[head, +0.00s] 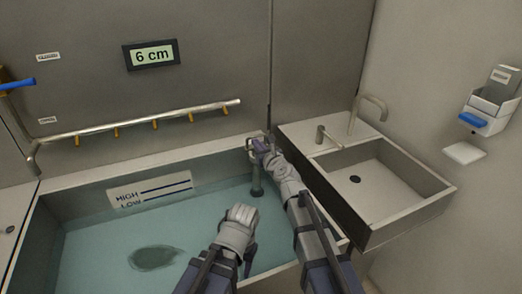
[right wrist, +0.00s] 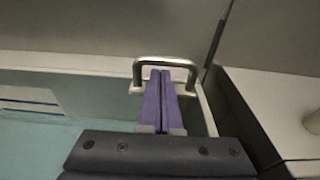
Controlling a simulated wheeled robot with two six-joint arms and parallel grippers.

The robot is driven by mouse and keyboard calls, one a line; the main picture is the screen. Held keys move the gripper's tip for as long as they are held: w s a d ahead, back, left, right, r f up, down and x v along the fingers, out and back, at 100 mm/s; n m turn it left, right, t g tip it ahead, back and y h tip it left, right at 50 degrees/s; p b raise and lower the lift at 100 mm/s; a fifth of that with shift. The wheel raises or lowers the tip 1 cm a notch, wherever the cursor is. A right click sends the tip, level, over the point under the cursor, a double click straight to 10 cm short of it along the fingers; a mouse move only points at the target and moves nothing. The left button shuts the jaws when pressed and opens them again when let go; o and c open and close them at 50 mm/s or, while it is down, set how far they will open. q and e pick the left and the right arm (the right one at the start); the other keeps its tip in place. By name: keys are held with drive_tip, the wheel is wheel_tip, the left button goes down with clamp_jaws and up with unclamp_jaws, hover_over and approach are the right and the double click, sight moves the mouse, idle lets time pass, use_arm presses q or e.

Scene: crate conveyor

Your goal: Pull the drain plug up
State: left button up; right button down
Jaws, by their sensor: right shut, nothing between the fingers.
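The plug's bare metal loop handle (right wrist: 166,61) stands near the tank's back right corner in the right wrist view. In the head view the handle (head: 249,146) is partly hidden by my right gripper (head: 259,146). Below it a dark upright cylinder (head: 257,187) goes down into the water. My right gripper's purple fingers (right wrist: 160,74) are shut together with nothing between them. Their tips overlap the handle's opening in the picture; I cannot tell whether they touch it. My left arm's end (head: 238,232) is over the water; its fingers do not show clearly.
The tank (head: 160,155) holds water, with a HIGH/LOW level plate (head: 150,190) on its back wall. A display (head: 151,55) reads 6 cm. A pipe with several yellow nozzles (head: 140,122) runs above. A sink (head: 405,205) stands close on the right.

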use_arm(q)
drive_tip(key=shift+r, duration=0.1)
wheel_tip(320, 180, up, 4)
drive_tip(key=p, duration=0.4)
drive_tip(key=shift+r+p, duration=0.2)
drive_tip(key=shift+p, duration=0.1)
use_arm(e)
wheel_tip(320, 180, up, 5)
drive_tip(key=shift+f, duration=0.2)
use_arm(q)
drive_tip(key=shift+s+d+r+p, duration=0.1)
drive_tip(key=shift+s+r+p, duration=0.35)
drive_tip(key=shift+r+p, duration=0.25)
use_arm(e)
drive_tip(key=v, duration=1)
drive_tip(key=shift+a, duration=0.1)
